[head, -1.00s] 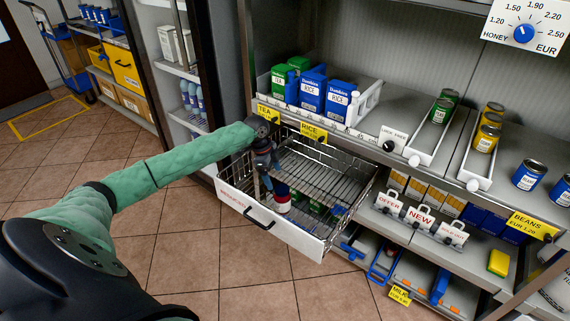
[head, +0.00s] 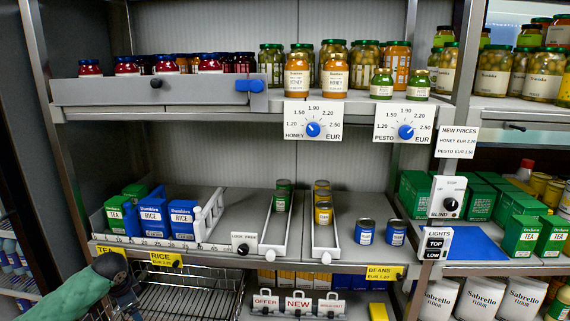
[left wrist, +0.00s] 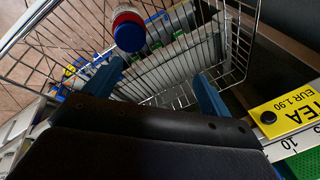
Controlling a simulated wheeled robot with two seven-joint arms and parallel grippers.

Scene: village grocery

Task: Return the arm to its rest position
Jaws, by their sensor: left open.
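My left arm (head: 75,292) comes in at the lower left of the head view, its wrist beside the yellow TEA tag. The gripper's tips are cut off or hidden there. In the left wrist view my left gripper (left wrist: 158,85) shows two blue fingers spread apart with nothing between them. It is over or within the wire basket drawer (left wrist: 238,45), which also shows in the head view (head: 180,300). An item with a red, white and blue round top (left wrist: 128,32) is beyond the left-hand finger. My right gripper is not in view.
The shelf edge with the TEA tag (left wrist: 290,104) is close on the right in the left wrist view. In the head view, green and blue boxes (head: 152,215) stand above the basket. Cans, price dials (head: 313,129) and jars are farther right and higher.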

